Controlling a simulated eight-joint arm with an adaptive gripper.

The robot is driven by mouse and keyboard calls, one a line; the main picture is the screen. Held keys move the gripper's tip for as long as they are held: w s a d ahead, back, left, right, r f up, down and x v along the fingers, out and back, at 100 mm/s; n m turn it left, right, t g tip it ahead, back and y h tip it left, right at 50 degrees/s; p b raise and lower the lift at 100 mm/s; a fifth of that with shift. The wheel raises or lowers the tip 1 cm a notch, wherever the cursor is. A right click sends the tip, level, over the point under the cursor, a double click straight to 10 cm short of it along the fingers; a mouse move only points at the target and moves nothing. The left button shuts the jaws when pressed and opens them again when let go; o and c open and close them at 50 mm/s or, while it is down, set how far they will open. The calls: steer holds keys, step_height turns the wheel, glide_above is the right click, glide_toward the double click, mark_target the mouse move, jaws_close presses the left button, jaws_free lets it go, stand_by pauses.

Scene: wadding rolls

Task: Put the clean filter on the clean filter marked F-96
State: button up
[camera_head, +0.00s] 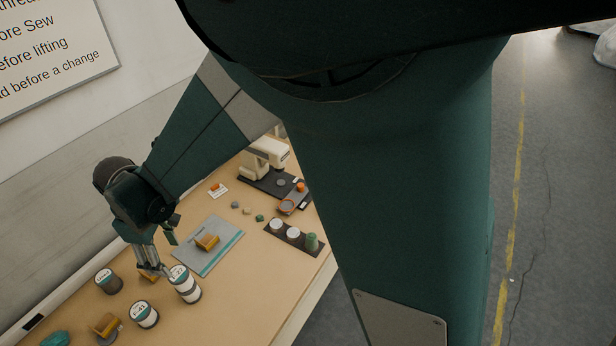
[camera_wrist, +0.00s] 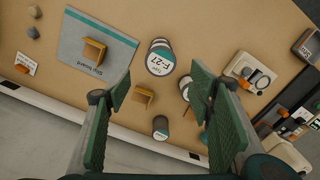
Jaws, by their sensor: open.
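My gripper (camera_head: 152,266) is open and points down at the table. In the wrist view its two green fingers (camera_wrist: 160,84) stand wide apart with nothing held. A white canister with a teal band (camera_head: 186,286) stands just right of the gripper; the wrist view shows its lid marked F-27 (camera_wrist: 160,60). A small orange bracket (camera_wrist: 143,97) lies below, between the fingers in that view. A second canister (camera_head: 145,315) stands nearer the front, partly hidden by a finger in the wrist view. No F-96 marking is readable.
A grey board (camera_head: 222,250) with another orange bracket (camera_head: 207,242) lies beyond the gripper. A dark tray (camera_head: 276,232) holds small cylinders at the right edge. A sewing-type machine (camera_head: 262,160) stands at the back. A third orange bracket (camera_head: 106,324) sits front left.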

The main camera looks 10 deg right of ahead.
steer(key=w+d+r+m+t, duration=0.1)
steer(key=d+r+m, duration=0.1)
steer(key=d+r, duration=0.5)
steer(key=d+r+m+t+y, duration=0.1)
steer(key=d+r+m, duration=0.2)
steer(key=d, duration=0.8)
steer(key=w+d+r+m+t, duration=0.1)
steer(key=d+r+m, duration=0.1)
steer(key=d+r, duration=0.5)
steer(key=s+d+m+t, duration=0.2)
steer(key=s+d, duration=0.3)
steer(key=d, duration=0.6)
steer(key=s+d+r+m+t+h, duration=0.1)
steer(key=s+d+m, duration=0.4)
steer(key=d, duration=0.7)
steer(key=shift+s+d+t, duration=0.3)
steer(key=shift+s+t, duration=0.3)
steer(key=shift+s, duration=0.05)
